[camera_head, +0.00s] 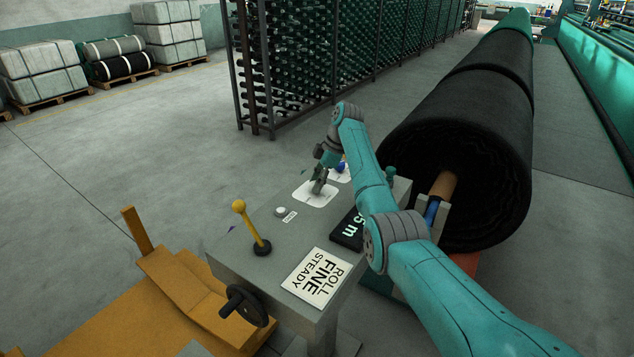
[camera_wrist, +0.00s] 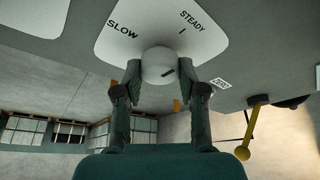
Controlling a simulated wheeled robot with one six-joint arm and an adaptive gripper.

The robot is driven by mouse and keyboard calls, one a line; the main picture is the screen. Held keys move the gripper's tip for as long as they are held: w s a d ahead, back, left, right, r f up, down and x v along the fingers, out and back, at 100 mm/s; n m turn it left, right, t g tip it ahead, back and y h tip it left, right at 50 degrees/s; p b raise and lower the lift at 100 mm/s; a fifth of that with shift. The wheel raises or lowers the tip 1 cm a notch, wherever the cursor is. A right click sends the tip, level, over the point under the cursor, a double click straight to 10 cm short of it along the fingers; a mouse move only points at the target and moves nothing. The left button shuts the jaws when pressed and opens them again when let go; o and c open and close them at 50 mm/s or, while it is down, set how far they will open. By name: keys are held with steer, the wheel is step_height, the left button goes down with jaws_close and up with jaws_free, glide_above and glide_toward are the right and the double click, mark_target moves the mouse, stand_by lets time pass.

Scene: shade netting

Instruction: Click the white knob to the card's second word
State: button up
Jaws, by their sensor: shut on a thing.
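The white knob (camera_wrist: 158,62) sits on a white dial plate (camera_wrist: 105,45) in the wrist view. The plate shows the words SLOW and STEADY, with a short tick under STEADY. A short dark mark shows on the knob's lower right. My gripper (camera_wrist: 160,78) is shut on the knob, one finger on each side. In the head view, my gripper (camera_head: 318,186) is over the dial plate (camera_head: 308,198) and hides the knob.
A blue knob (camera_head: 341,167) stands just behind my gripper. A yellow-topped lever (camera_head: 251,225), a small white button (camera_head: 280,211) and a black display (camera_head: 350,231) are on the grey console. A large black netting roll (camera_head: 465,140) lies to the right.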

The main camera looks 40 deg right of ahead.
steer(key=shift+n, duration=0.3)
steer(key=o, duration=1.1)
steer(key=shift+o, duration=0.2)
steer(key=v, duration=1.2)
steer(key=shift+w, duration=0.15)
